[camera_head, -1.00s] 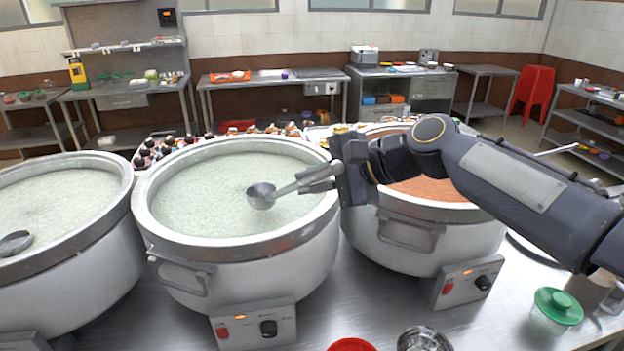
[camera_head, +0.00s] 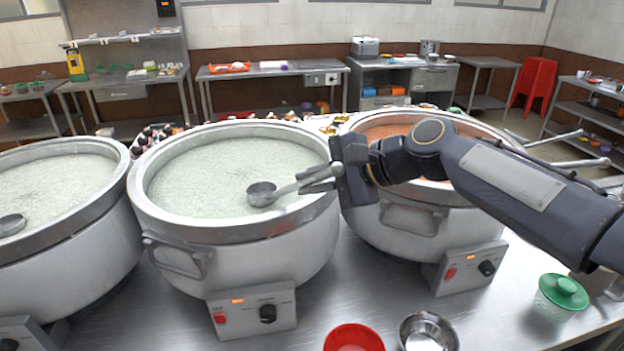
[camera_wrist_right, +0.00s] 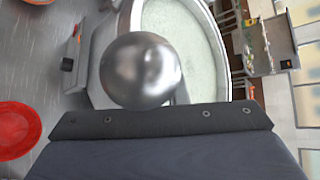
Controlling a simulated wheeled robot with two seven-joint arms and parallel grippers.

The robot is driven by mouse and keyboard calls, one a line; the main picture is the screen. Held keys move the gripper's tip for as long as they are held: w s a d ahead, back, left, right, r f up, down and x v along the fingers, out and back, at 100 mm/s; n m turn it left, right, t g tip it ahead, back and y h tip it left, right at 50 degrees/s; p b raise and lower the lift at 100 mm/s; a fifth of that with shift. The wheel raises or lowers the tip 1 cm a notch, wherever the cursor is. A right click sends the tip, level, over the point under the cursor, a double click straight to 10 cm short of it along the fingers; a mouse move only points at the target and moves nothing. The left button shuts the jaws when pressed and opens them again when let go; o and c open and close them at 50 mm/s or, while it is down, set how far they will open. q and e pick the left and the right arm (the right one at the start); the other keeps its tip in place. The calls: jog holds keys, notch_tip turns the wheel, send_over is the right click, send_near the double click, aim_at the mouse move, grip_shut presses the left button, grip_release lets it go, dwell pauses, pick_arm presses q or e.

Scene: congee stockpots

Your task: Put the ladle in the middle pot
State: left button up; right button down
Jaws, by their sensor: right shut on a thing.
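The middle pot (camera_head: 235,268) is a large silver stockpot full of pale congee. The metal ladle (camera_head: 262,194) is above the near right part of its congee, bowl to the left. My right gripper (camera_head: 318,182) is shut on the ladle's handle at the pot's right rim. In the right wrist view the ladle's round bowl (camera_wrist_right: 140,70) hides part of the pot's rim (camera_wrist_right: 222,50). Whether the bowl touches the congee is hard to tell. My left gripper is not in view.
A left pot (camera_head: 60,235) with another ladle (camera_head: 12,225) and a right pot (camera_head: 400,235) of orange congee flank the middle one. Clear counter (camera_head: 385,300) lies between.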

jog(key=shift+f, duration=0.2)
dwell(0.5)
jog(key=c, duration=1.3)
grip_release()
jog(key=shift+c, duration=0.2)
jog(key=b+v, duration=0.1)
jog(key=v, duration=0.7)
jog(key=shift+s+f, duration=0.1)
